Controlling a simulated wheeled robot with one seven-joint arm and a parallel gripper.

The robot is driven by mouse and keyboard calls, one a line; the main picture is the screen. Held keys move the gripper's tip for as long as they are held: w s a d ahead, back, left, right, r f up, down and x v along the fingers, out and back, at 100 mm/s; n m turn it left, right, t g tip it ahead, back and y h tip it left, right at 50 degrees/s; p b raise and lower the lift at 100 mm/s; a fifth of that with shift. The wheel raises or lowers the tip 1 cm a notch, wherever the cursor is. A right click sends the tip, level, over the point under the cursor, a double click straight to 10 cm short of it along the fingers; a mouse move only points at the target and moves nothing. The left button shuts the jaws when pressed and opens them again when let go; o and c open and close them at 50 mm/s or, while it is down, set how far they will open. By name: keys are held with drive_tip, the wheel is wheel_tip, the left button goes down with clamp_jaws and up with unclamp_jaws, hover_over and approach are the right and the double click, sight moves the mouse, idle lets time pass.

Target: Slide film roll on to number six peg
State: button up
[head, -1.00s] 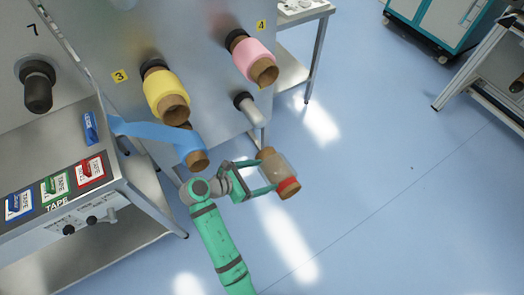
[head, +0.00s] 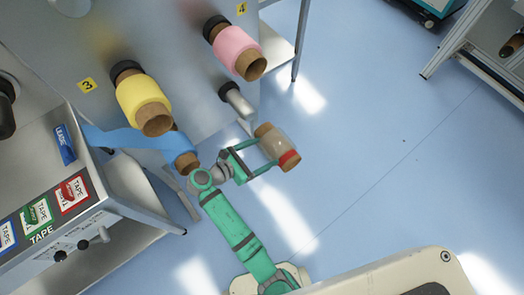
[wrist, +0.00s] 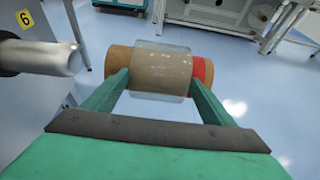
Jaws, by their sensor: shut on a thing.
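A film roll (head: 280,147) with clear film on a brown core and a red band at one end is held out over the floor. My gripper (head: 265,160) is shut on it; in the wrist view the roll (wrist: 160,70) lies crosswise between the two green fingers (wrist: 160,90). The bare metal peg (head: 236,102) sticks out of the machine panel, up and left of the roll in the head view. In the wrist view the peg (wrist: 40,58) is at the left with a yellow label "6" (wrist: 25,17) above it. The roll and peg are apart.
A pink roll (head: 236,50), a yellow roll (head: 143,100) and a blue roll (head: 180,150) sit on the machine. A tape table (head: 120,190) stands at left. The floor right of my arm is clear.

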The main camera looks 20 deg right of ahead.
drive_tip(key=shift+a, duration=0.25)
drive_tip(key=shift+w+a, duration=0.1)
drive_tip(key=shift+w, duration=0.25)
drive_tip(key=shift+w+a, duration=0.25)
drive_tip(key=shift+w, duration=0.55)
drive_tip(key=shift+w+a, duration=0.25)
drive_tip(key=shift+w, duration=0.55)
drive_tip(key=shift+w+a, duration=0.25)
drive_tip(key=shift+w, duration=0.55)
drive_tip(key=shift+r, duration=0.1)
drive_tip(key=shift+w+a, duration=0.25)
drive_tip(key=shift+w, duration=0.4)
drive_tip(key=shift+w+a, duration=0.25)
drive_tip(key=shift+w, duration=0.35)
idle(0.7)
drive_tip(key=shift+w+a, duration=0.25)
drive_tip(key=shift+w, duration=0.5)
drive_tip(key=shift+w+a, duration=0.3)
drive_tip(key=shift+w, duration=0.45)
drive_tip(key=shift+w+a, duration=0.25)
drive_tip(key=shift+w, duration=0.5)
drive_tip(key=shift+w+a, duration=0.1)
drive_tip(key=shift+w, duration=0.05)
